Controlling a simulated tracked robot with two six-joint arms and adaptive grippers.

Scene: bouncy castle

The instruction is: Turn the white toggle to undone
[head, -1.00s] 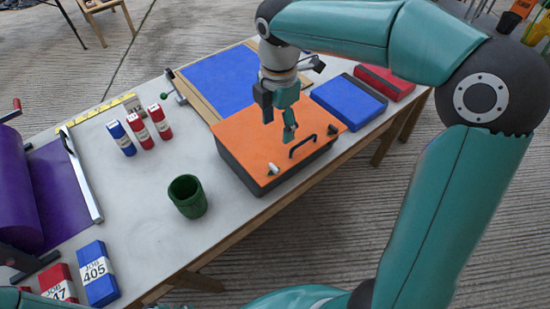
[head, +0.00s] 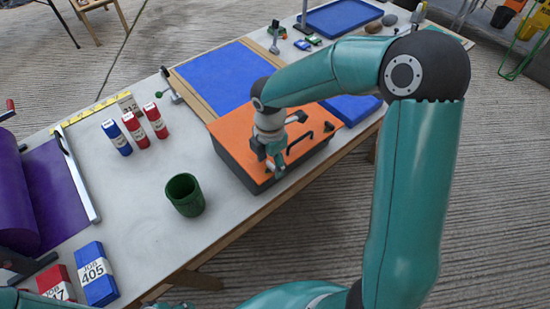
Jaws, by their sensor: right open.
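A dark grey box (head: 235,168) with an orange lid (head: 235,125) stands on the long table. A black handle (head: 301,142) is on the lid. A dark toggle (head: 329,127) is at the lid's right corner. The white toggle is at the lid's near front edge; my right gripper hides it now, at most a sliver may show. My right gripper (head: 277,170) is open and points down at that front edge, right over the toggle's place. I cannot tell whether the fingers touch it. My left gripper is not in view.
A green cup (head: 185,196) stands left of the box. Red and blue tubes (head: 117,138) stand farther left. A blue mat (head: 225,78) lies behind the box, a blue pad (head: 352,107) to its right. A purple roll (head: 20,195) is at the left. Bare table lies around the cup.

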